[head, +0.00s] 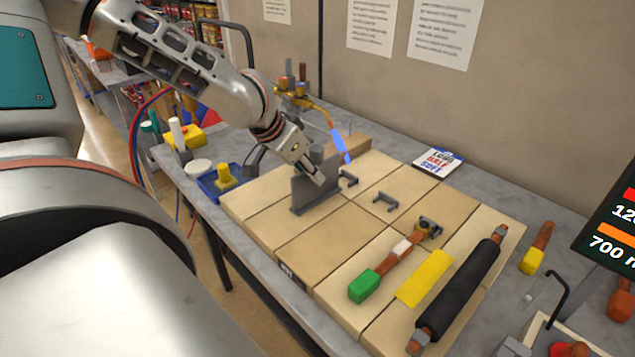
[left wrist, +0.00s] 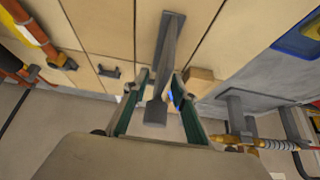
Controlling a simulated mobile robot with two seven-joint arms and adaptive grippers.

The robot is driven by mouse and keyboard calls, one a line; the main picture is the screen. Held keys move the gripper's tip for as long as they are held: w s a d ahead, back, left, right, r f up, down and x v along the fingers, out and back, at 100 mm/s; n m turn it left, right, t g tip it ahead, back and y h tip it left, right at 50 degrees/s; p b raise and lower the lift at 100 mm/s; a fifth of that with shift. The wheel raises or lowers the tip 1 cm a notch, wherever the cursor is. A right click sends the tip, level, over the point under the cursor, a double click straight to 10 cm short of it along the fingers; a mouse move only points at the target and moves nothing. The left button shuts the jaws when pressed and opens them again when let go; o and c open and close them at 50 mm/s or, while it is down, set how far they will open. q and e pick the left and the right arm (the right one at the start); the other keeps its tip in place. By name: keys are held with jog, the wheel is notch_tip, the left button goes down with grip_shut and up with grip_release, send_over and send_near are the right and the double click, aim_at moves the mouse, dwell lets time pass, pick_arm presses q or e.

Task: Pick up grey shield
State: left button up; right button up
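The grey shield (head: 304,193) is a thin grey plate standing upright on the pale wooden blocks near their far left part. In the left wrist view the grey shield (left wrist: 169,45) shows edge-on, with its near end between the fingers. My left gripper (head: 317,176) reaches down over the shield's upper edge. In the left wrist view the left gripper (left wrist: 160,95) is open, with one green-lined finger on each side of the shield and small gaps visible. The shield's lower part is partly hidden there. My right gripper is not in view.
Two small grey brackets (head: 385,200) lie right of the shield. A green-ended orange tool (head: 365,287), a yellow block (head: 424,279) and a black roller (head: 462,289) lie nearer on the blocks. A blue tray (head: 208,186) stands at left. A wooden block (head: 349,145) lies behind.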

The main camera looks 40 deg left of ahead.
aim_at(317, 197)
pick_arm(q)
jog(key=b+x, duration=0.1)
jog(key=x, duration=0.3)
jog(key=shift+w+a+f, duration=0.15)
jog(key=shift+w+f, duration=0.05)
jog(key=shift+f, duration=0.2)
jog(key=shift+r, duration=0.1)
grip_shut()
